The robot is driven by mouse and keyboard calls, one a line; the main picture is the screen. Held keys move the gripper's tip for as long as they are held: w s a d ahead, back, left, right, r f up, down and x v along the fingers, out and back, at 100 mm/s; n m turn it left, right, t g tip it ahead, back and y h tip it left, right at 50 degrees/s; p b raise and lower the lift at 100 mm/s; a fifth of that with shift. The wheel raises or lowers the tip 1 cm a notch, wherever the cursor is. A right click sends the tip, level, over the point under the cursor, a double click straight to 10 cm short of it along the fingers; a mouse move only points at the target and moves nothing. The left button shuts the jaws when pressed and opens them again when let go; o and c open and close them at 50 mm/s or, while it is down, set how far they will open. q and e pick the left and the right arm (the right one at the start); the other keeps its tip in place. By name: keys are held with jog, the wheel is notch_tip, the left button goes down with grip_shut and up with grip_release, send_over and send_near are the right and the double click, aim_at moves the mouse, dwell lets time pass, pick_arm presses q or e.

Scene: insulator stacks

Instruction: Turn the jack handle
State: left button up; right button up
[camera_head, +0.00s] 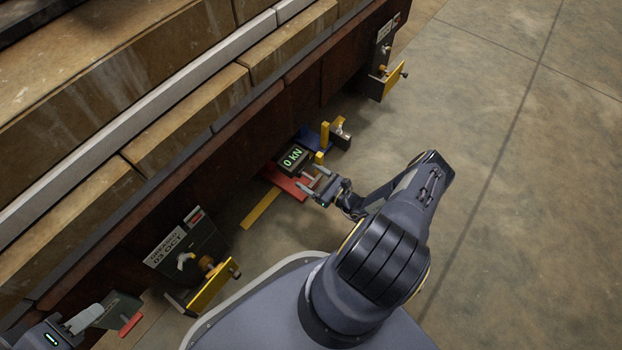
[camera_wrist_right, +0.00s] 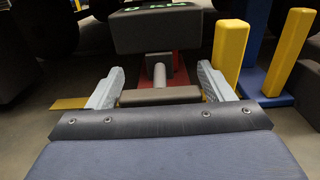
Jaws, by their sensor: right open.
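The jack has a red base (camera_head: 286,181) and a dark box (camera_head: 293,158) with a green "0 kN" display, beside the long stack. In the right wrist view the dark box (camera_wrist_right: 157,31) shows from close up. The jack handle (camera_wrist_right: 160,95) is a crossbar on a light round shaft, below the box. My right gripper (camera_head: 315,181) is open, its light fingers (camera_wrist_right: 160,72) on either side of the handle. No clear grip on the bar shows. My left gripper (camera_head: 84,318) is at the lower left, partly cut off, against a dark block with a red edge (camera_head: 131,323).
A blue piece with yellow posts (camera_wrist_right: 230,55) stands close right of the right gripper. Yellow brackets with brass knobs (camera_head: 212,287) (camera_head: 385,82) stand along the stack. A yellow strip (camera_head: 260,208) lies on the floor. Open concrete floor (camera_head: 520,180) is to the right.

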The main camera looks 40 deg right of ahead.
jog(key=c, duration=0.7)
jog(key=shift+m, duration=0.4)
